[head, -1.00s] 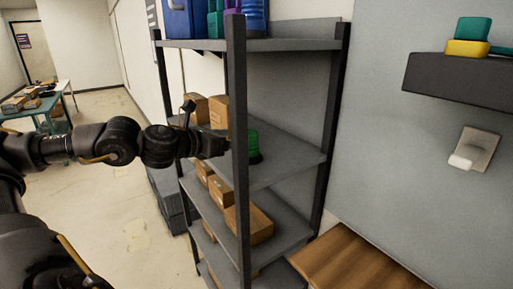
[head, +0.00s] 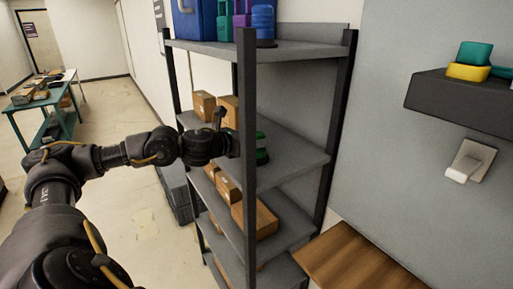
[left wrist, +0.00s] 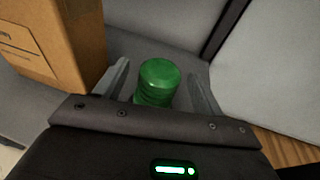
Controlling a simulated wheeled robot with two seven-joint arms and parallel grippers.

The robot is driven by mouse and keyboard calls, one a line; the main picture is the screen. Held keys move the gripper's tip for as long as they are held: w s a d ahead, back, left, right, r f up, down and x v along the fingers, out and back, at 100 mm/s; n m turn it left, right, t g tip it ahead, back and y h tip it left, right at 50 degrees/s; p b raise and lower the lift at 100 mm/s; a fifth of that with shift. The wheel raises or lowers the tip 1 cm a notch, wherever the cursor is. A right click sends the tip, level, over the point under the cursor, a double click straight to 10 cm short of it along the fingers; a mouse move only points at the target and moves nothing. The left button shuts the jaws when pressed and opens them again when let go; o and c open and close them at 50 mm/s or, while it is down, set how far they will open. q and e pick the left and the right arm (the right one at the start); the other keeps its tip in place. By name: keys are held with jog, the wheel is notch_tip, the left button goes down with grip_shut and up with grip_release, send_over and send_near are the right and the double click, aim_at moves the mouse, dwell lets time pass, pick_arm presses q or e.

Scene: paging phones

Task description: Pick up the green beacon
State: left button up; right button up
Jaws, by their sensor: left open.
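The green beacon (head: 262,150) stands on the second shelf down of the grey rack, partly hidden behind a dark post and my left gripper. In the left wrist view the beacon (left wrist: 158,82) is an upright ribbed green cylinder, its lower part hidden by the gripper body. My left gripper (left wrist: 160,82) is open, with one finger on each side of the beacon. Gaps seem to show between fingers and beacon. In the head view the left gripper (head: 238,146) reaches past the front post. My right gripper is not in view.
The rack's front post (head: 248,180) stands close to my left arm. A cardboard box (left wrist: 55,40) is left of the gripper on the same shelf. Blue and purple containers (head: 262,20) stand on the top shelf. A wall ledge (head: 460,100) holds teal and yellow boxes at right.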

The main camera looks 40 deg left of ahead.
pick_arm(q)
jog(key=p+x, duration=0.1)
jog(key=x, duration=0.3)
jog(key=shift+p, duration=0.3)
jog(key=shift+s, duration=0.15)
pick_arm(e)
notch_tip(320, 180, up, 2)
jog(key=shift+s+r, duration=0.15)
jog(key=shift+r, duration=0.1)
pick_arm(q)
jog(key=shift+c, duration=0.8)
jog(key=c, duration=1.2)
